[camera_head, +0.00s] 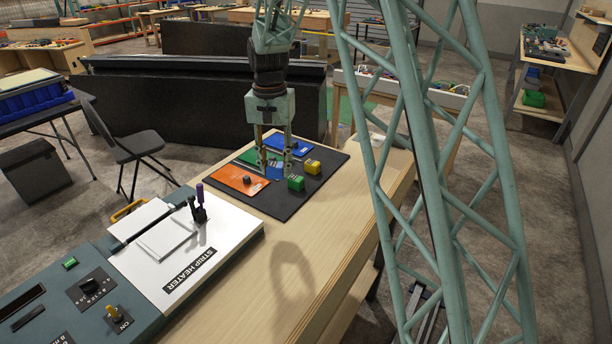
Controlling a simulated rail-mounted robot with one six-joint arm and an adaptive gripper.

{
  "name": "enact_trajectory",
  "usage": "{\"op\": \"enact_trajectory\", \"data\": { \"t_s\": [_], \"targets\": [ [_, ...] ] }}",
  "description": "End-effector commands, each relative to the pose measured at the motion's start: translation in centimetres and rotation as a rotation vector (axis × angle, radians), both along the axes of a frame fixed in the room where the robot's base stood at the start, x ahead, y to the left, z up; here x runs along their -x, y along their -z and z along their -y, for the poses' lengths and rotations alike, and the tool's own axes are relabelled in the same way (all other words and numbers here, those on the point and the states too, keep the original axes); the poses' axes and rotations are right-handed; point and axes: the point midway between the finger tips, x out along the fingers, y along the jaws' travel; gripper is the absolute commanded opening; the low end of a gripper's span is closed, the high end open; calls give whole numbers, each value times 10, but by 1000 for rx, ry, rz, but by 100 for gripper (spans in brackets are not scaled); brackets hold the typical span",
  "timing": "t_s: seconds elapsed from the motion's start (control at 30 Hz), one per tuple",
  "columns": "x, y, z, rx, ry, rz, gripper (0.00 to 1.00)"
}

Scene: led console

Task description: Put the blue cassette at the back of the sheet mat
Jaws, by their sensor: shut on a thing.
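My gripper (275,172) points straight down over the dark sheet mat (322,186), its fingers low on either side of a small blue piece. This appears to be the blue cassette (276,164), mostly hidden by the fingers. My gripper is shut on it. Whether it touches the mat is hard to tell.
A strip heater (185,250) with a purple-topped lever (199,200) is at the near left. The wooden bench (290,262) is bare in front of the mat.

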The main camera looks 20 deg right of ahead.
Motion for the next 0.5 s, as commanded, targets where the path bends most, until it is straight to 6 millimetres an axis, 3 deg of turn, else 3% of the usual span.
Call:
{"op": "enact_trajectory", "data": {
  "t_s": [0.5],
  "targets": [
    [-33,41,0,1,388,1,20]
  ]
}}
